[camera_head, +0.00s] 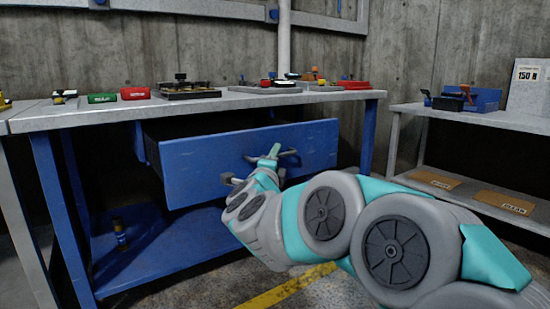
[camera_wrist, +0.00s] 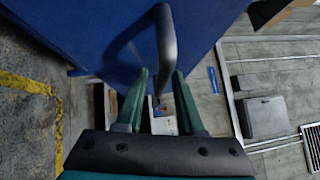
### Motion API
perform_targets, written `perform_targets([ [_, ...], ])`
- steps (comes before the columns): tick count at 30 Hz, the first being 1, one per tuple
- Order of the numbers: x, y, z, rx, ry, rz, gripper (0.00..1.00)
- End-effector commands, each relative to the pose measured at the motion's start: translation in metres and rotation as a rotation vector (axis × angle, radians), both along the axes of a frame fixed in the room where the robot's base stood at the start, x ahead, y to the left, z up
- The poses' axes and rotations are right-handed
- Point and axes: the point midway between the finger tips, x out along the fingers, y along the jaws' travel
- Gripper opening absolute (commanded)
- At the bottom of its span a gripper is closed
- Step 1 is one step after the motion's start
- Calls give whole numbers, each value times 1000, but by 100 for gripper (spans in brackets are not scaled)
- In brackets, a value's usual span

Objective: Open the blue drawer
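The blue drawer (camera_head: 210,168) hangs under the grey workbench and stands partly out, with a dark gap behind the top of its front panel. Its front also fills the upper part of the wrist view (camera_wrist: 90,30). The grey bar handle (camera_wrist: 167,45) runs down toward the space between my fingers. My gripper (camera_head: 277,158) is at the handle in front of the panel. In the wrist view its two green fingers (camera_wrist: 160,88) are apart, with the handle's end between or just beyond their tips. Contact with the handle cannot be told.
The workbench top (camera_head: 235,101) carries several small items. A blue lower shelf (camera_head: 165,247) lies below the drawer, with a small bottle (camera_head: 120,235) on it. A grey side table (camera_head: 480,117) stands at the right. The floor in front has a yellow line (camera_head: 290,287).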

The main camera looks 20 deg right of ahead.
Motion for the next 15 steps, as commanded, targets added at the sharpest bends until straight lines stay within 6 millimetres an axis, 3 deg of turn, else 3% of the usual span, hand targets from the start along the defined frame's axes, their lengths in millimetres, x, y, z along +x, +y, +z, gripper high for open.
perform_targets([
  [10,-2,1,1,-1,-1,1,45],
  [15,-17,11,-1,1,1,5,45],
])
